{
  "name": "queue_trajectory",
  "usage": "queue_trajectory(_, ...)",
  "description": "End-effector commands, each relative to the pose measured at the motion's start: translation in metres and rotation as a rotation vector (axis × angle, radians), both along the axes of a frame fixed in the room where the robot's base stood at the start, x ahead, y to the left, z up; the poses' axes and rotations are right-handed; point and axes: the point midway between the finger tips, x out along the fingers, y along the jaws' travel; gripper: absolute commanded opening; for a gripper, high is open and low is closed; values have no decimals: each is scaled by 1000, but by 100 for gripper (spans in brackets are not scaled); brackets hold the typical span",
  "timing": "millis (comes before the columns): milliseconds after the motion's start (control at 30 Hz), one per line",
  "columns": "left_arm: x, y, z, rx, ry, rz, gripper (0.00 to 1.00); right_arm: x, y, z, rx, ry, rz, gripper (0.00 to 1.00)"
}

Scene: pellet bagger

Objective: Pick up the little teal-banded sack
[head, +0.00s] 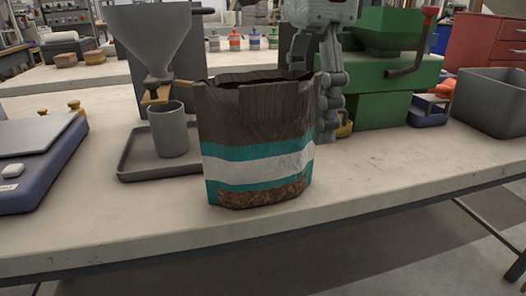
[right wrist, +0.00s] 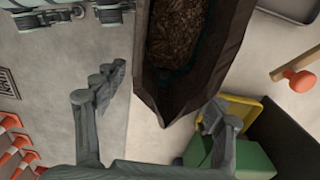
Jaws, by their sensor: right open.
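The teal-banded sack (head: 257,150) stands upright and open-topped on the bench in the head view. It is dark brown, with teal and white bands and a pellet-patterned bottom strip. In the right wrist view, its dark rim (right wrist: 171,95) comes to a corner, and brown pellets show inside. My right gripper (head: 328,105) is at the sack's right side, pointing down. Its fingers are apart on either side of that corner in the right wrist view; I cannot tell whether they touch it. In the head view, the sack partly hides the gripper. My left gripper is not in view.
A grey funnel (head: 150,35) stands over a cup (head: 171,135) on a tray (head: 125,165) to the left. A blue scale (head: 45,165) is farther left. A green machine (head: 385,90) stands behind right, with a grey bin (head: 490,100) beyond. Bench front right is clear.

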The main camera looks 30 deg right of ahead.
Motion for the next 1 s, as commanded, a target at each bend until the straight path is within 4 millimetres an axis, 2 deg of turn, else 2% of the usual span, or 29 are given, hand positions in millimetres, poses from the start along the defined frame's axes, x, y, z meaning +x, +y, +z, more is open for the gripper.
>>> queue_trajectory(100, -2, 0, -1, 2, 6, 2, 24, 0, -2, -21, 1, 4, 0, 70)
queue_trajectory(200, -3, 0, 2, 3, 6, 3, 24, 0, -2, -33, 0, 2, 0, 70)
queue_trajectory(433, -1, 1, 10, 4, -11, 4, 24, 1, -2, -36, 1, 0, -2, 70)
queue_trajectory(1000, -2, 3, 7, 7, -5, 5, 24, 1, -2, -36, 1, 0, -2, 1)
